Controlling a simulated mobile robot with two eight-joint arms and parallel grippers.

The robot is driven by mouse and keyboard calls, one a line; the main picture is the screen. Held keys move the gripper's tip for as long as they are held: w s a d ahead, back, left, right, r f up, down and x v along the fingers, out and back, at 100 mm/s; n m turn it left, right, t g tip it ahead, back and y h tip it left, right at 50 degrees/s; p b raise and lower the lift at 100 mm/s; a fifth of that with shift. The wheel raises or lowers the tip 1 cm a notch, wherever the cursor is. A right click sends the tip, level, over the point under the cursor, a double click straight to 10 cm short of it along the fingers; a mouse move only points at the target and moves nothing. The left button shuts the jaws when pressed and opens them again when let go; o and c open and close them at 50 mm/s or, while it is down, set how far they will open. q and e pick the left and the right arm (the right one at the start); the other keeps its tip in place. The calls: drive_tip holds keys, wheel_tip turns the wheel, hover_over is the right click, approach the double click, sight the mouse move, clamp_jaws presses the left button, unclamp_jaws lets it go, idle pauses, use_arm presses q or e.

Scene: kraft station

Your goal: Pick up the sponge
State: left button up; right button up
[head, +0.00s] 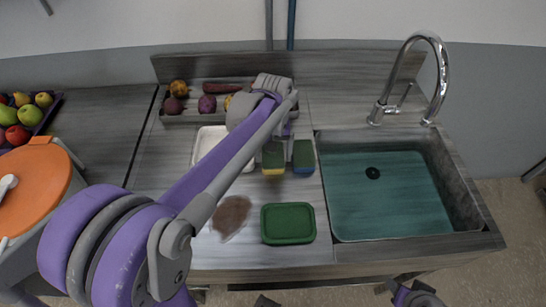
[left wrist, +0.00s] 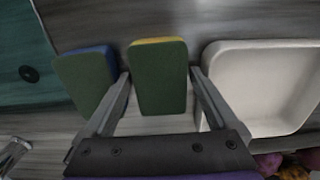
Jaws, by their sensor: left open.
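Two sponges stand side by side on the counter left of the sink. One is green and yellow (head: 273,158), the other green and blue (head: 304,157). My left gripper (left wrist: 160,74) is open, with the green and yellow sponge (left wrist: 158,88) between its fingers in the left wrist view. One finger lies in the gap beside the green and blue sponge (left wrist: 86,82), the other beside the white tray (left wrist: 262,125). I cannot tell whether the fingers touch the sponge. In the head view the arm partly covers the tray. Part of my right arm shows at the bottom right; its jaws are unclear.
The sink (head: 462,205) and tap (head: 440,75) are at the right. A vegetable tray (head: 169,118) is behind. An orange-lidded pot (head: 38,190) stands at the left.

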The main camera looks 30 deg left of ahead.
use_arm(q)
drive_tip(key=shift+w+a+f, duration=0.15)
drive_tip(key=shift+f, duration=0.15)
drive_tip(key=shift+r, duration=0.1)
drive_tip(key=shift+c, duration=1)
drive_tip(key=c, duration=0.9)
wheel_tip(320, 180, up, 10)
drive_tip(key=shift+r+p, duration=0.1)
drive_tip(key=shift+p, duration=0.25)
drive_tip(key=o, duration=0.8)
drive_tip(key=c, duration=0.7)
